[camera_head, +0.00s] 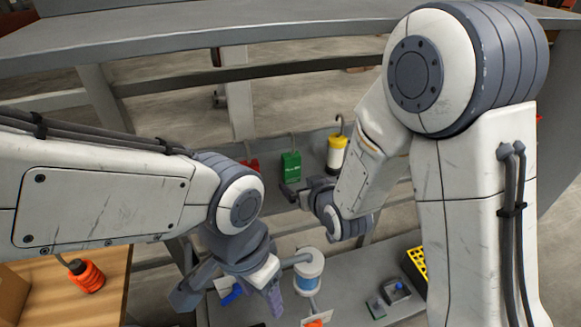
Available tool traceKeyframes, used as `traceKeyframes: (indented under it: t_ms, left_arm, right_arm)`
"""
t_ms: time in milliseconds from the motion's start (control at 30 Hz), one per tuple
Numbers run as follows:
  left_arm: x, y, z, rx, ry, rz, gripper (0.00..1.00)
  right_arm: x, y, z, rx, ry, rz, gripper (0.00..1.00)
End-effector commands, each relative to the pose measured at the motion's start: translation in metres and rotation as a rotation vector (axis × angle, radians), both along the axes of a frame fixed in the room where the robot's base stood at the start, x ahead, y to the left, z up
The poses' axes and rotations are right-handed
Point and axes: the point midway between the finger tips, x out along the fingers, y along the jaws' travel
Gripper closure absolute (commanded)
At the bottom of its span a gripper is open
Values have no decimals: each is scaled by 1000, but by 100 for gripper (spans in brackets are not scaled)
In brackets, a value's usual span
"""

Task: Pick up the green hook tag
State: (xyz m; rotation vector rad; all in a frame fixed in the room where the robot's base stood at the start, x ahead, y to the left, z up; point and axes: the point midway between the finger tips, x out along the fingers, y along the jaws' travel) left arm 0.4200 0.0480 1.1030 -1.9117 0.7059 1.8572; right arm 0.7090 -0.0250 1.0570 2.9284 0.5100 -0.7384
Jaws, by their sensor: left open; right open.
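The green hook tag (291,167) is a green block with a thin hook on top, upright near the grey shelf in the middle of the head view. My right gripper (291,196) is open just below and in front of it, its fingers pointing left; I cannot tell whether they touch it. The wrist partly hides the fingers. My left gripper (229,296) is open, lower down and left of centre, pointing down over the lower grey surface. It is well apart from the green tag.
A red tag (251,164) is left of the green one, partly hidden. A yellow-and-white hooked item (337,154) is to its right. Below are a white-and-blue cylinder (308,272), small grey parts (397,291) and a yellow piece (417,262). An orange item (86,276) is on the wooden table (112,263).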

Motion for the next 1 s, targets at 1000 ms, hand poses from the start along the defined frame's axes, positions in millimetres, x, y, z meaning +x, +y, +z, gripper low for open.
traceKeyframes:
  t_ms: [1000]
  left_arm:
    - [0,0,35,0,0,1,40]
  right_arm:
    - [106,22,-28,41,-137,-30,0]
